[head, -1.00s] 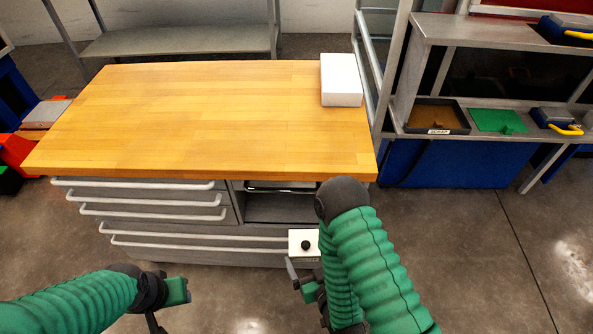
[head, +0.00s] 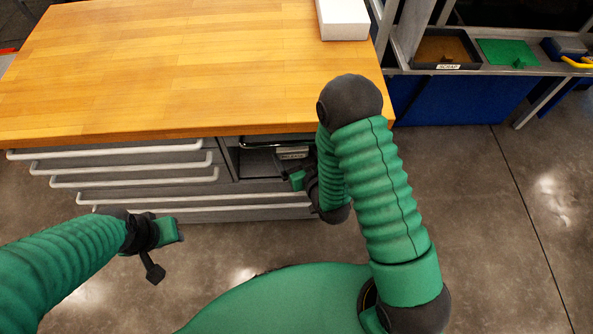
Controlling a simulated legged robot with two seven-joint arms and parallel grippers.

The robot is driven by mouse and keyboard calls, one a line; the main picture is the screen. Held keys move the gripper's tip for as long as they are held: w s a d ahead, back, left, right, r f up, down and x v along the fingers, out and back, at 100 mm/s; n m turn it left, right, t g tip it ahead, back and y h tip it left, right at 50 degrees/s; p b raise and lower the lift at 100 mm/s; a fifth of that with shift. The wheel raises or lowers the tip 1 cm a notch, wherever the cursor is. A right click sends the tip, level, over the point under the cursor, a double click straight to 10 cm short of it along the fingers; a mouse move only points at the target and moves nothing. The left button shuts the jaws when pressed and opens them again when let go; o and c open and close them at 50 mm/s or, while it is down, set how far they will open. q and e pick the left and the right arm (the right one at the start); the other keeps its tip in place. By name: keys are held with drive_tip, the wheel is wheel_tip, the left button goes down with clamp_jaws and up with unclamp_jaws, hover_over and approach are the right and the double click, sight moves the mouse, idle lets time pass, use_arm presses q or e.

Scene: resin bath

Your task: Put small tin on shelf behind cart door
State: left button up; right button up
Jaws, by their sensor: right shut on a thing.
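The wooden-topped cart (head: 190,75) stands in front of me. Its open compartment (head: 256,163) is right of the upper drawers, with a pale bar along its top; no door panel covers its visible part. My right gripper (head: 296,179) is at the right side of this opening, shut on the small tin (head: 292,153). Only a light, labelled part of the tin shows, at the opening; the rest is hidden or too dark to tell. My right forearm hides the right end of the compartment. My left gripper (head: 165,250) is low at the left, away from the cart, its jaws apart and empty.
A white box (head: 343,18) stands on the cart top's back right corner. Drawers with long white handles (head: 135,178) fill the cart's left front. At the right are a labelled dark tray (head: 447,52) and a green mat (head: 507,52). Floor at the right is clear.

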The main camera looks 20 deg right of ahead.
drive_tip(key=w, duration=0.2)
drive_tip(key=w+d, duration=0.1)
drive_tip(key=w, duration=0.1)
drive_tip(key=w+d, duration=0.1)
drive_tip(key=w, duration=0.1)
drive_tip(key=shift+d+b, duration=0.1)
drive_tip(key=shift+b, duration=0.3)
drive_tip(key=shift+w+d+r, duration=0.15)
drive_tip(key=shift+w, duration=0.7)
wheel_tip(320, 180, down, 4)
drive_tip(key=shift+r+b, duration=0.15)
drive_tip(key=shift+b, duration=1)
drive_tip(key=shift+s+r, duration=0.1)
drive_tip(key=o, duration=1.7)
drive_tip(key=shift+s, duration=0.1)
drive_tip(key=shift+o, duration=0.2)
